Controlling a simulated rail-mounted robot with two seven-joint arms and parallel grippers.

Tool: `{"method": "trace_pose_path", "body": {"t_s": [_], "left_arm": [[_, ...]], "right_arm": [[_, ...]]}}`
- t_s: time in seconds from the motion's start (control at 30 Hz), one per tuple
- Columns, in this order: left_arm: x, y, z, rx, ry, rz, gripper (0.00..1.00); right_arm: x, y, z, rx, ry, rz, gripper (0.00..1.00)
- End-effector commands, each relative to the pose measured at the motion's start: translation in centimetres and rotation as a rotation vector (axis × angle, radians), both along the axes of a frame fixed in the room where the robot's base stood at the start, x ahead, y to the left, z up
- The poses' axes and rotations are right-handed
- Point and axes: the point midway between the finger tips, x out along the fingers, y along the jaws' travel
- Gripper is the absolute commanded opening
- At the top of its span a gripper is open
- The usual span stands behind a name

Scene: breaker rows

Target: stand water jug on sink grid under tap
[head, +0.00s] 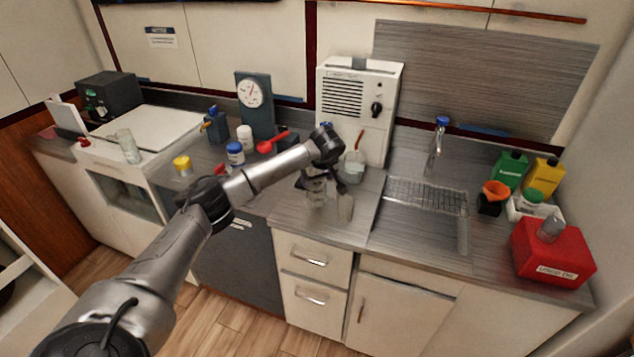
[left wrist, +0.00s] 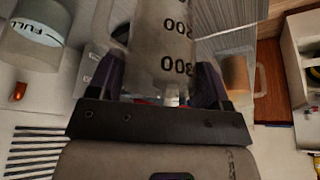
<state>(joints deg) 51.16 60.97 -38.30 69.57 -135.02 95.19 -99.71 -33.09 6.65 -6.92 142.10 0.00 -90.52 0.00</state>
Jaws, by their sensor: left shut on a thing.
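The water jug, clear with black graduation numbers, fills the top middle of the left wrist view (left wrist: 165,40). In the head view the clear jug (head: 316,192) shows partly behind my gripper, near the counter's front edge; I cannot tell whether its base touches the counter. My left gripper (head: 328,182) is shut on the jug, with a dark finger on each side of it in the wrist view (left wrist: 165,85). The sink grid (head: 425,197) is bare, to the right of the jug. The tap (head: 437,145) with a blue top stands behind the grid. My right gripper is not in view.
A clear beaker (head: 354,168) stands behind my gripper, before the white boxed unit (head: 357,110). Right of the sink are a red container (head: 553,252), green bottle (head: 509,170) and yellow bottle (head: 543,177). Blue-lidded jar (head: 235,153) and red scoop (head: 266,147) are left.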

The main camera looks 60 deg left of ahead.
Motion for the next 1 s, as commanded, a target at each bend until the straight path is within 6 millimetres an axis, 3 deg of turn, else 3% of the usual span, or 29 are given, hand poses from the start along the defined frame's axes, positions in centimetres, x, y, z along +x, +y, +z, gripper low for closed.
{"method": "trace_pose_path", "body": {"t_s": [0.17,0.57,0.6,0.83,1.0], "left_arm": [[0.0,0.0,-2.0,-0.002,0.001,0.000,0.36],[0.0,0.0,-2.4,-0.001,0.000,0.000,0.36],[0.0,0.0,-2.3,-0.001,0.000,0.000,0.76],[0.0,0.0,-2.4,-0.001,0.000,0.000,0.97],[0.0,0.0,-2.3,-0.001,0.000,0.000,0.97]], "right_arm": [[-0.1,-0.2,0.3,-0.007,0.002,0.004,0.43],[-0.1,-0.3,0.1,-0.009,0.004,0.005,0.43],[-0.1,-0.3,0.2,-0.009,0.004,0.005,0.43],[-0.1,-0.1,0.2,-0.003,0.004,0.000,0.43],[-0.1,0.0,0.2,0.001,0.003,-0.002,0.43]]}}
